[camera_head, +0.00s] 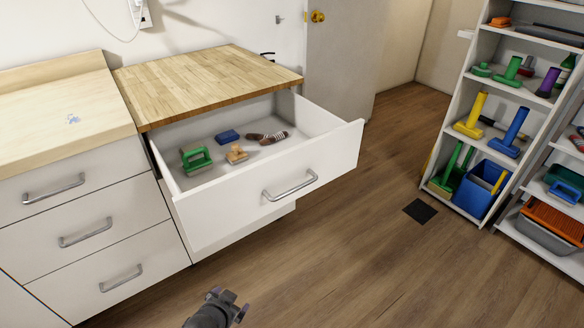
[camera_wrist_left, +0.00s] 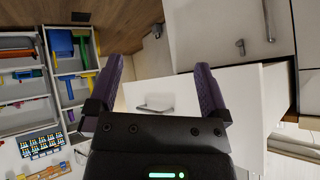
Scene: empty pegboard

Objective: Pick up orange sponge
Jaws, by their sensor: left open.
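An open white drawer (camera_head: 265,195) holds a small orange-tan block-like item (camera_head: 237,154), which may be the orange sponge. A flat orange item (camera_head: 500,22) also lies on the top shelf at the right; I cannot tell if it is a sponge. My left gripper (camera_head: 238,304) is low at the bottom of the head view, in front of and below the drawer, apart from it. In the left wrist view its two dark purple fingers (camera_wrist_left: 159,64) are spread with nothing between them. The orange-tan item is not visible there. My right gripper is not in view.
The drawer also holds a green brush-like item (camera_head: 196,159), a blue block (camera_head: 228,136) and a brown brush-like item (camera_head: 267,138). A wooden countertop (camera_head: 205,80) overhangs its back. Shelves (camera_head: 470,98) with tools stand at the right.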

